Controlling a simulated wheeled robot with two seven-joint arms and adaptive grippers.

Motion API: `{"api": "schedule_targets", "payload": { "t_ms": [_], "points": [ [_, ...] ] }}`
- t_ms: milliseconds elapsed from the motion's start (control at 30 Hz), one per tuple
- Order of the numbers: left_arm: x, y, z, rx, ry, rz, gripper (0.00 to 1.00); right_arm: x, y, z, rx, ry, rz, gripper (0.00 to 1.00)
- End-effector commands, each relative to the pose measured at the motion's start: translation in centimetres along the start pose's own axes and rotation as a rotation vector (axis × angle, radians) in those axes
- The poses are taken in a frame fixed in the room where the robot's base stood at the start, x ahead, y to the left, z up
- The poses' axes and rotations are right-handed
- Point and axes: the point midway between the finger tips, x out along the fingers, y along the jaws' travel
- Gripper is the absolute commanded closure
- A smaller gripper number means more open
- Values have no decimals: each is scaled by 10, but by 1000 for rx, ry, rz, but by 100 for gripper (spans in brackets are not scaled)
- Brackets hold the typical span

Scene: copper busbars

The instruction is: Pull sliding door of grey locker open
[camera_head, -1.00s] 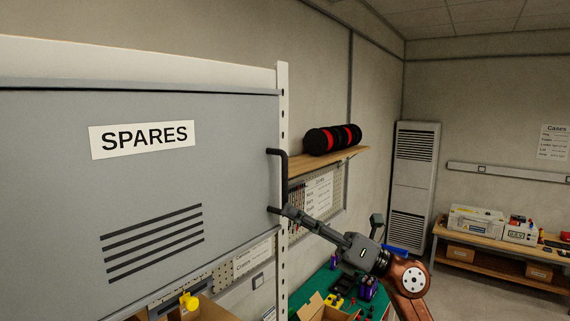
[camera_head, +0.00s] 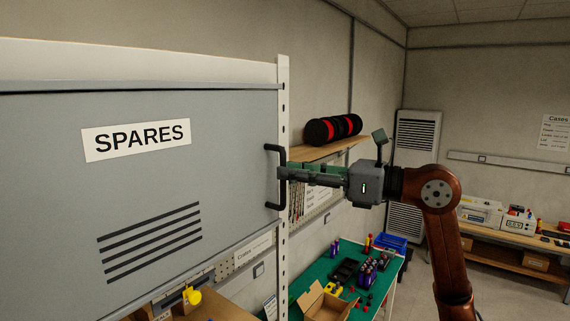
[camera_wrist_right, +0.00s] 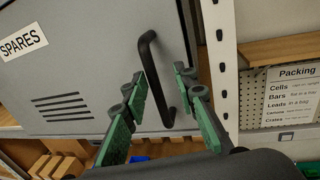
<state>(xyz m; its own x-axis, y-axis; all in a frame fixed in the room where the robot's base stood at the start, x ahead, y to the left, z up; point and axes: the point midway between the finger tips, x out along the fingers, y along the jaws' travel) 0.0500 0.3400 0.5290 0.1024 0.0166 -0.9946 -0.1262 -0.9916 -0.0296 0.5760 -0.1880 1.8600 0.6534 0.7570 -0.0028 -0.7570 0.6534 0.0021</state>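The grey locker's sliding door (camera_head: 60,190) fills the left of the head view, with a SPARES label (camera_head: 136,140) and dark vent slots. Its black handle (camera_head: 270,178) is a vertical bar near the door's right edge. My right gripper (camera_head: 284,173) reaches in from the right, its fingertips at the handle. In the wrist view the right gripper (camera_wrist_right: 158,88) has its green-padded fingers spread apart, with the handle (camera_wrist_right: 155,80) showing between them. The fingers do not appear closed on the bar. My left gripper is in neither view.
A white perforated post (camera_head: 283,110) stands beside the door's right edge. A wooden shelf (camera_head: 325,149) with red and black rolls is behind my right gripper. Below is a green-topped table (camera_head: 320,272) with an open cardboard box (camera_head: 322,304) and small parts.

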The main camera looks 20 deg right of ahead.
Motion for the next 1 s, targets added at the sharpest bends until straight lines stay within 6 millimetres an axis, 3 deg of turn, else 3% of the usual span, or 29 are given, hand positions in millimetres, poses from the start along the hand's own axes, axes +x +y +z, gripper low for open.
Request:
{"api": "schedule_targets", "payload": {
  "t_ms": [200, 533, 900, 1000],
  "points": [
    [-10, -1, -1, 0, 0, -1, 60, 22, 0, 1, 1, -1, 1, 74],
    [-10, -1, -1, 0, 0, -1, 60, 24, 0, 0, 0, -1, 0, 74],
    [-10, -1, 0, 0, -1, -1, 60, 24, 0, 0, 0, -1, 0, 100],
    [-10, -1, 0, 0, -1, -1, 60, 24, 0, 0, 0, -1, 0, 100]
  ]
}}
